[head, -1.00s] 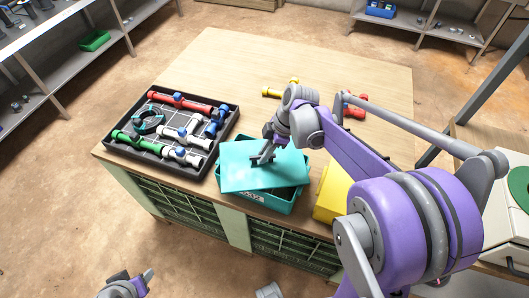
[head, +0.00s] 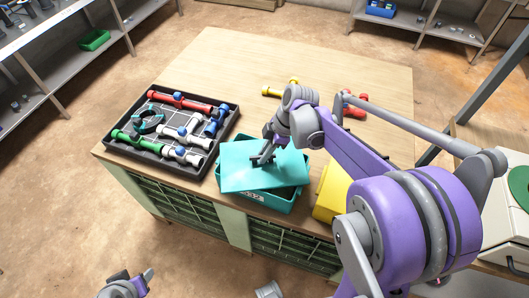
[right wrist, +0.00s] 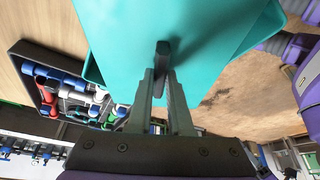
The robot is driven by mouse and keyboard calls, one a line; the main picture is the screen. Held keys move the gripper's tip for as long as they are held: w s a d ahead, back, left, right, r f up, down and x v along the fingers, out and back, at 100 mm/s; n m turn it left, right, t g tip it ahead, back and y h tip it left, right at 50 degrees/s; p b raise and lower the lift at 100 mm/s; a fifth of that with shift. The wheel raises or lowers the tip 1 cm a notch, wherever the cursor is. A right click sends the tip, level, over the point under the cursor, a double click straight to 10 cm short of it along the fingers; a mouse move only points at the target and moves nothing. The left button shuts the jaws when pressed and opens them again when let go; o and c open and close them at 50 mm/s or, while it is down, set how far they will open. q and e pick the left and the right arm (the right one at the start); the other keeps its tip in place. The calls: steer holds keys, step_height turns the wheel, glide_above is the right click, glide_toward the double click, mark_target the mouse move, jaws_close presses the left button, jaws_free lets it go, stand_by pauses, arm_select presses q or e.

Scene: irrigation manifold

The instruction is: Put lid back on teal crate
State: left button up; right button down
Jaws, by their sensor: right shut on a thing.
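The teal lid (head: 238,180) is a flat panel with a dark handle (right wrist: 163,58) in its middle. My right gripper (head: 263,158) is shut on that handle, as the right wrist view also shows (right wrist: 165,88). The lid lies over the teal crate (head: 275,204), skewed to it; part of the crate's right and front rim shows beyond the lid. I cannot tell whether the lid touches the rim. The crate stands near the table's front edge. My left gripper (head: 127,287) is at the lower left, away from the table, its fingers partly cut off.
A black tray (head: 160,169) with pipes and valves is left of the crate. A yellow box (head: 330,192) stands close on its right. Yellow (head: 279,90) and red fittings (head: 356,105) lie behind. The back of the wooden table (head: 235,70) is clear.

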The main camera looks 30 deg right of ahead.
steer(key=shift+c, duration=1.4)
jaws_free()
arm_select(q)
steer(key=shift+r, duration=0.1)
arm_select(e)
steer(key=shift+r, duration=0.15)
steer(key=shift+r+p, duration=1.6)
steer(key=shift+r, duration=0.65)
steer(key=shift+r+p, duration=0.65)
steer(key=shift+r, duration=0.5)
arm_select(q)
steer(key=r, duration=0.1)
steer(key=w+r, duration=0.1)
steer(key=r, duration=0.3)
steer(key=shift+w+r, duration=0.2)
steer(key=shift+w, duration=0.15)
arm_select(e)
jaws_close()
